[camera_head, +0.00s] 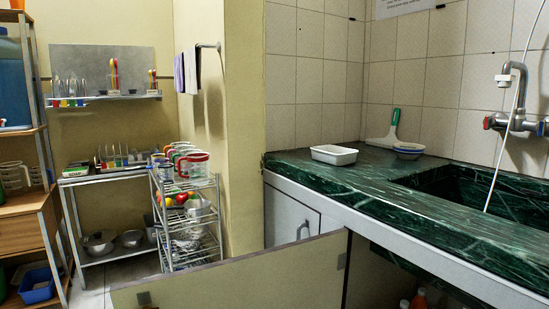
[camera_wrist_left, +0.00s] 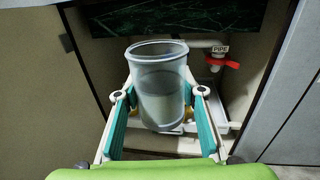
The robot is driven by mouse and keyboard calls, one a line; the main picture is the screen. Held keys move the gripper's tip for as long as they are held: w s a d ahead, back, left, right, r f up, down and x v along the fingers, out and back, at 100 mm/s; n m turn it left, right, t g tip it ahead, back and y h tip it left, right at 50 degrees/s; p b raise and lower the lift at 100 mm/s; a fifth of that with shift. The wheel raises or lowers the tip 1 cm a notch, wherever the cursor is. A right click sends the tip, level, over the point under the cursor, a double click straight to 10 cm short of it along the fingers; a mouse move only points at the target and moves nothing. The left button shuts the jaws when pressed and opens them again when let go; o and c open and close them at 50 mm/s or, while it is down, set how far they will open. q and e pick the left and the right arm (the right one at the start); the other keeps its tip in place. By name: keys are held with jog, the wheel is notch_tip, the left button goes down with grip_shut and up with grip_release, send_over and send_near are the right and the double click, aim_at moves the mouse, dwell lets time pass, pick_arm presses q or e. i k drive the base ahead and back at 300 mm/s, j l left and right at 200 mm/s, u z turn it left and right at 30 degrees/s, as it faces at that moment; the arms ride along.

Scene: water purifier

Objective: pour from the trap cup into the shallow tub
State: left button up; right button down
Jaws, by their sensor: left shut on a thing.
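The trap cup (camera_wrist_left: 158,60), a clear, greyish round cup, is in the left wrist view. My left gripper (camera_wrist_left: 160,95) is shut on it, with one teal-padded finger at each side. The cup is roughly upright with its open rim up. Its lower part looks paler, but I cannot tell what it holds. A white shallow tub (camera_head: 334,157) sits on the green counter in the head view, left of the sink. Neither gripper shows in the head view.
The cup is in front of an open cabinet with a white pipe and a red valve handle (camera_wrist_left: 222,59). A cabinet door (camera_head: 240,280) stands open in the head view. The green counter (camera_head: 370,180) has free room around the tub; the sink (camera_head: 480,195) is at right.

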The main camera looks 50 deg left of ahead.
aim_at(334, 155)
jog(key=k+l+u, duration=0.1)
jog(key=u, duration=0.3)
jog(key=k+u, duration=0.15)
jog(key=u, duration=0.25)
jog(key=k+u, duration=0.15)
jog(key=u, duration=0.25)
jog(key=k, duration=0.15)
jog(key=i+j+z, duration=0.1)
jog(key=i+z, duration=0.3)
